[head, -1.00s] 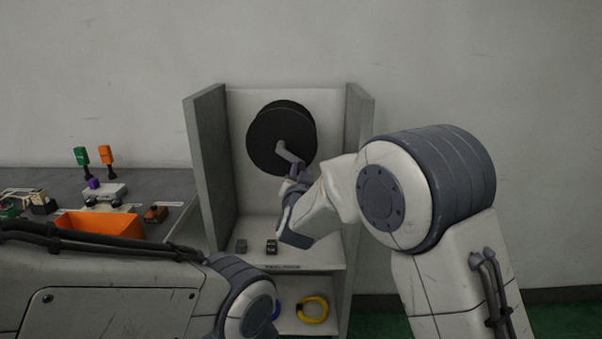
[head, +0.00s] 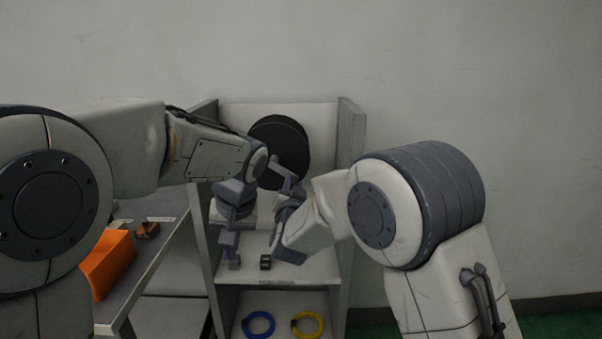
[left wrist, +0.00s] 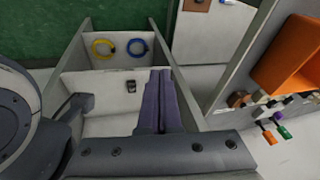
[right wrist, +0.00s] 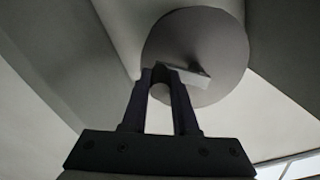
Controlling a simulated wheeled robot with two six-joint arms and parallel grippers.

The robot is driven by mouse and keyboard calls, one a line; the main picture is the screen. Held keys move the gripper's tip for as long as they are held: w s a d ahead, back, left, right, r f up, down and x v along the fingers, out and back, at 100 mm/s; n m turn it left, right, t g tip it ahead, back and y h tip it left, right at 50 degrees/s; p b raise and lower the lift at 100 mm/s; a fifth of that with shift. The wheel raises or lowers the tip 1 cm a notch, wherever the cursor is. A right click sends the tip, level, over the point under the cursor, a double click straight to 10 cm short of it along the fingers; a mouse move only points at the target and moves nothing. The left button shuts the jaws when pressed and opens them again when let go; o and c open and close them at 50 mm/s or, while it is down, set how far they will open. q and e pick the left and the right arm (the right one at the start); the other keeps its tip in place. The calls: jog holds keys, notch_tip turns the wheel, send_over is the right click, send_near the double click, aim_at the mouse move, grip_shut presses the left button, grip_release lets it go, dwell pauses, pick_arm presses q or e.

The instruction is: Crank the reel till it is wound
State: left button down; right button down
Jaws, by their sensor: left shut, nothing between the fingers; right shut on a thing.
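The reel (head: 278,150) is a dark round drum on the back panel of a grey open cabinet; it also shows in the right wrist view (right wrist: 215,40). Its crank arm (head: 282,168) points down and to the right from the hub. My right gripper (head: 294,190) is shut on the crank's handle, which shows between its fingers in the right wrist view (right wrist: 160,91). My left gripper (head: 230,250) is shut and empty, pointing down inside the cabinet's left side, low and left of the reel. Its fingers lie together in the left wrist view (left wrist: 160,73).
A small black block (head: 265,262) sits on the cabinet shelf (head: 300,272). Below are a blue ring (head: 258,324) and a yellow ring (head: 308,324). The cabinet's side walls (head: 351,150) flank the reel. An orange bin (head: 108,264) stands on the left table.

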pick_arm(q)
jog(key=d+r+t+h, duration=0.1)
jog(key=d+r+t, duration=0.1)
jog(key=d+r, duration=0.35)
jog(key=d+r+t, duration=0.2)
jog(key=r, duration=0.6)
jog(key=w+d+r+m+t+y, duration=0.2)
jog(key=w+d+r+m, duration=0.25)
jog(key=w+d, duration=0.65)
send_over(296, 177)
jog(key=s+d, duration=0.3)
notch_tip(296, 177, down, 6)
jog(key=shift+a+f+n+t, duration=0.2)
jog(key=shift+a+f, duration=0.3)
jog(key=shift+f, duration=0.3)
jog(key=shift+a+f+n+t, duration=0.15)
jog(key=shift+a+f, duration=0.3)
jog(key=shift+f, duration=0.3)
